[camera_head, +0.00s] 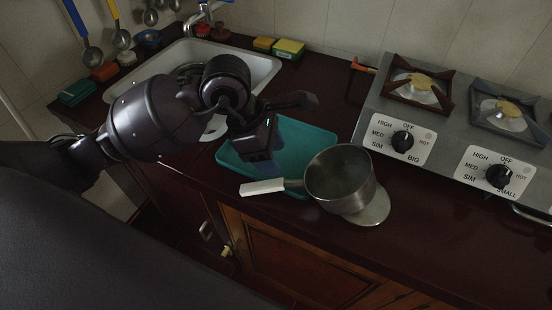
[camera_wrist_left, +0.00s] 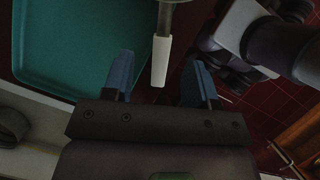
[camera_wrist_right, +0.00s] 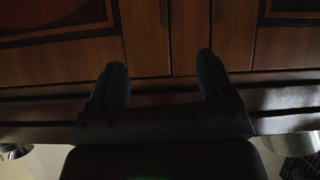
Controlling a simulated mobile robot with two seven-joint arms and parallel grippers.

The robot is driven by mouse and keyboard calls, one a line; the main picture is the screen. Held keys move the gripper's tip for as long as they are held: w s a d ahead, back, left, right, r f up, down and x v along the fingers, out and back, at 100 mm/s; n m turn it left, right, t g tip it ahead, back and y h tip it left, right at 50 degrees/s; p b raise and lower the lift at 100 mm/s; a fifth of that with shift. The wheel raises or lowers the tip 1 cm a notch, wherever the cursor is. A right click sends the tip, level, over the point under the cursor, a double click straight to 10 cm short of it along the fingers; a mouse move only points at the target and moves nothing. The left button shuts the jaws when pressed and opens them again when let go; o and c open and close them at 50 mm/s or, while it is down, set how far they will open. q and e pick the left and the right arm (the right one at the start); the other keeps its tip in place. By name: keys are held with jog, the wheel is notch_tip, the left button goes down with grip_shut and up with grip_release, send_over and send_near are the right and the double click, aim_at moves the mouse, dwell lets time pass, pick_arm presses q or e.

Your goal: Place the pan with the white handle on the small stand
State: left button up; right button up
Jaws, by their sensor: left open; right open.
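The metal pan (camera_head: 340,178) with a white handle (camera_head: 262,187) is at the counter's front, its handle pointing left. A pale round disc shows under its right side; I cannot tell what it is. The small stand (camera_head: 508,115) is the dark burner grate at the right of the stove, empty. My left gripper (camera_head: 268,142) is open and empty, above the teal tray, behind the handle. In the left wrist view the white handle (camera_wrist_left: 161,62) shows between and beyond the open fingers (camera_wrist_left: 160,80). My right gripper (camera_wrist_right: 161,72) is open and empty, facing wooden cabinet doors.
A teal tray (camera_head: 228,157) lies behind the pan. The big burner grate (camera_head: 418,84) is empty. Control knobs (camera_head: 402,141) line the stove front. A sink (camera_head: 262,68) with a tap is at the back left; sponges (camera_head: 289,48) lie behind it. The counter's front right is clear.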

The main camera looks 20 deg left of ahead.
pick_arm(q)
jog(key=v, duration=0.9)
jog(key=shift+p, duration=0.35)
